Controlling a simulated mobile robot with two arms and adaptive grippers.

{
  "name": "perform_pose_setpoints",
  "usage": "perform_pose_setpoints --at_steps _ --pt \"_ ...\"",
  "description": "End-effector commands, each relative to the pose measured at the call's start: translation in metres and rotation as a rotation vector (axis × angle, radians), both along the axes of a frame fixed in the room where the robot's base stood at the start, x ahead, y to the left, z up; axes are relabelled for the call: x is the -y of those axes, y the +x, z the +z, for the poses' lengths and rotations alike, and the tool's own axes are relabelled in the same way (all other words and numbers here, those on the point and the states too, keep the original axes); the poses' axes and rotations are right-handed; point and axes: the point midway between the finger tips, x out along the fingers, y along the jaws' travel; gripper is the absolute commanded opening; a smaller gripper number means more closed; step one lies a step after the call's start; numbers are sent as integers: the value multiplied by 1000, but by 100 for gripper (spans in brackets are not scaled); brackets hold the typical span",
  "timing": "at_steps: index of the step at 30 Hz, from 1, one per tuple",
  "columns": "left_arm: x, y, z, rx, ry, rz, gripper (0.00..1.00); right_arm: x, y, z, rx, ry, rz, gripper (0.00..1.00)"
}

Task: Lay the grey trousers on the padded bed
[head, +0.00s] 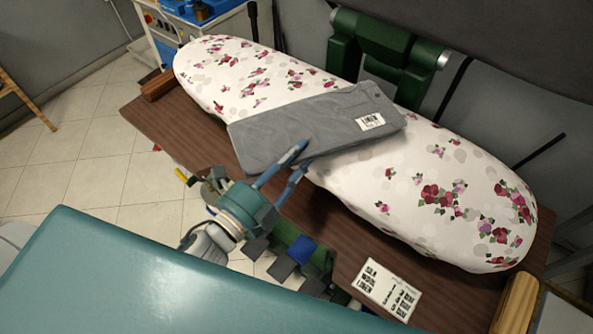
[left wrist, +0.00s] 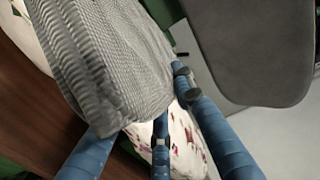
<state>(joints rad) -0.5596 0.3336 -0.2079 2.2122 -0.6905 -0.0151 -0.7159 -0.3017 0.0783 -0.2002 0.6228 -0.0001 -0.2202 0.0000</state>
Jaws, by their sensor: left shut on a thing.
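The grey trousers (head: 300,128) are folded flat, with a white label reading "LINEN" near their right end. They lie across or just over the padded bed (head: 450,200), which has a white cover with red and pink flowers. I cannot tell whether they rest fully on it. Their near left end reaches past the bed's near edge. My left gripper (head: 298,160) is shut on the trousers at their near edge. In the left wrist view the blue fingers (left wrist: 155,135) meet the grey cloth (left wrist: 105,65), and the flowered cover shows behind. My right gripper is not seen.
A brown wooden board (head: 330,215) lies under the bed and carries a white printed card (head: 387,288). A green press mechanism (head: 380,50) stands behind the bed. A teal surface (head: 150,280) fills the lower left. The bed's right half is clear.

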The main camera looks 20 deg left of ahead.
Motion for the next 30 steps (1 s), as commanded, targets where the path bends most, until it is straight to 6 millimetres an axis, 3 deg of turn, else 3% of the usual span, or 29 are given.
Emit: perform_pose_setpoints --at_steps 2,5,13,18,26,27,29,30 --pt "0 1 -7 5 -1 0 0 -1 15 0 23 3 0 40" --pt "0 1 -14 5 -1 0 0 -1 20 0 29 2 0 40" --pt "0 1 -47 4 -1 0 0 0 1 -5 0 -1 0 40" --pt "1 0 -50 6 -1 -2 0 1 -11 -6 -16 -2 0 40" --pt "0 1 -54 6 -1 -1 0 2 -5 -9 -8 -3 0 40" --pt "0 0 -55 1 1 0 33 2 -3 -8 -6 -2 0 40" --pt "0 0 -55 1 1 0 44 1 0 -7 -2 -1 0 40" --pt "0 0 -55 1 1 0 44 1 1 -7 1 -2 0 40"
